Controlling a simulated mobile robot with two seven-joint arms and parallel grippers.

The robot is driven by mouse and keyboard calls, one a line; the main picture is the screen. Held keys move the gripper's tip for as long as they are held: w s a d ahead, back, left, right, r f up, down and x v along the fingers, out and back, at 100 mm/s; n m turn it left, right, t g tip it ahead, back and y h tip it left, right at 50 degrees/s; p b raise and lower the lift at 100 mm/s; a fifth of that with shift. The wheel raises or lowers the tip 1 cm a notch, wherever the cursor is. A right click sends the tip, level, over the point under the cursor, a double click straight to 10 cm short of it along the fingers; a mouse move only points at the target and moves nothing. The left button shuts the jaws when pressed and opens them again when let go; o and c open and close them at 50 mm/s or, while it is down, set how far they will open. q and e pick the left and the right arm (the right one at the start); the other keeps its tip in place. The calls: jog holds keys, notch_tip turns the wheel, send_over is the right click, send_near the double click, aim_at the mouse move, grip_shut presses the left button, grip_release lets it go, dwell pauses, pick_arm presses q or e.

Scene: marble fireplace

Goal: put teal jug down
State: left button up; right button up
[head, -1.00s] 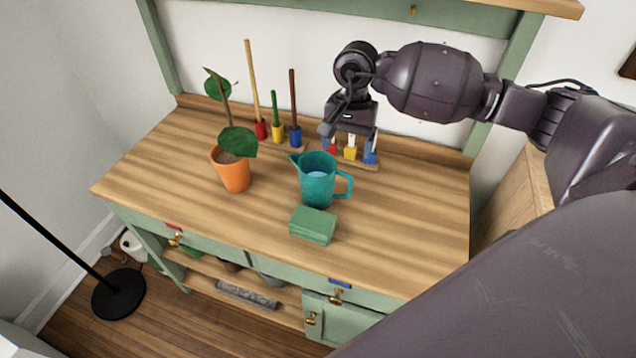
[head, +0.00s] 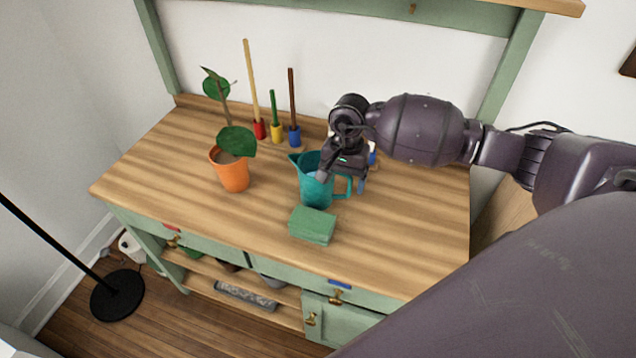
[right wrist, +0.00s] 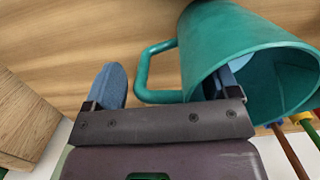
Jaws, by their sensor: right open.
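The teal jug (head: 313,192) stands upright on the wooden worktop (head: 160,165), with its spout to the left and its handle to the right. My right gripper (head: 341,182) is over the jug's right side, open, and hides part of its rim and handle. In the right wrist view, the jug (right wrist: 215,45) lies at the right with its open mouth showing. Its handle (right wrist: 145,75) is between the two blue fingers of the gripper (right wrist: 168,82). One finger is clear of the handle; the other is at the jug's rim, partly hidden. My left gripper is not in view.
A green block (head: 312,226) lies just in front of the jug. An orange pot (head: 233,175) with a leafy plant stands to the left. Long-handled tools in red, yellow and blue holders (head: 277,134) stand along the back. The front left of the worktop is clear.

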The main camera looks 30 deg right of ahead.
jog(key=c, duration=1.4)
jog(key=shift+r, duration=0.2)
jog(key=shift+c, duration=0.2)
